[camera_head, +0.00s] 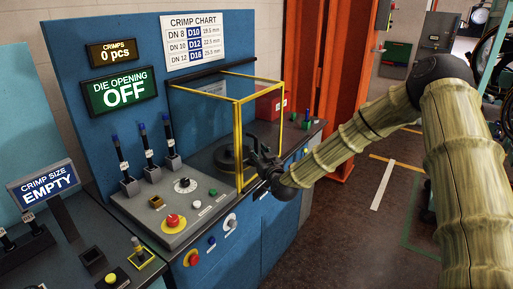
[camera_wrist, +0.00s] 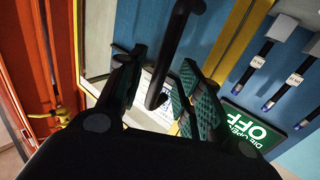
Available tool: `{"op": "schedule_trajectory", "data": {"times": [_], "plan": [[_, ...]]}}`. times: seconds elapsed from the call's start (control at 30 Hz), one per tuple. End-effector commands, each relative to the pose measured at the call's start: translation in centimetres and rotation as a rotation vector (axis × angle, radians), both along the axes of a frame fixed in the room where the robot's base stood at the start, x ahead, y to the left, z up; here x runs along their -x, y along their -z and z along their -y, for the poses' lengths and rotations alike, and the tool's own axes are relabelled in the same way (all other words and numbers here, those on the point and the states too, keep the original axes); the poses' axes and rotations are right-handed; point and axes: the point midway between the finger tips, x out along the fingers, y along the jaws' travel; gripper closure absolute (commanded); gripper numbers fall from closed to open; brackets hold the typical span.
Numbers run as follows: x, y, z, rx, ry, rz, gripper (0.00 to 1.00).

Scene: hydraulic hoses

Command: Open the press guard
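The press guard (camera_head: 238,125) is a clear box with a yellow frame around the black press (camera_head: 228,157), and it looks shut. My gripper (camera_head: 258,160) is at the guard's front, near its lower right part. In the wrist view a black bar handle (camera_wrist: 172,48) runs down in front of a pane, with a yellow frame strip (camera_wrist: 228,45) to its right. My gripper's fingers (camera_wrist: 160,88) are spread apart. The lower end of the handle shows in the gap between them.
A control panel (camera_head: 165,222) with a red stop button (camera_head: 172,220) and black levers (camera_head: 145,145) is left of the guard. A red box (camera_head: 268,104) stands behind it. An orange post (camera_head: 345,70) rises at the right. The floor at lower right is open.

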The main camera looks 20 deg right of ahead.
Motion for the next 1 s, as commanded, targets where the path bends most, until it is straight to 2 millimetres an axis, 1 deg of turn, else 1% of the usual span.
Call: {"op": "schedule_trajectory", "data": {"times": [0.1, 0.23, 0.6, 0.8, 1.0], "plan": [[-1.3, -0.1, -0.1, 0.001, 0.000, -0.001, 0.65], [-2.1, 0.0, -0.1, 0.001, 0.000, -0.001, 0.65], [-2.4, 0.1, -0.2, 0.000, 0.000, -0.001, 0.65], [-2.4, 0.1, -0.2, 0.000, 0.000, -0.001, 1.00], [-2.4, 0.1, -0.1, 0.001, 0.000, -0.001, 1.00]]}}
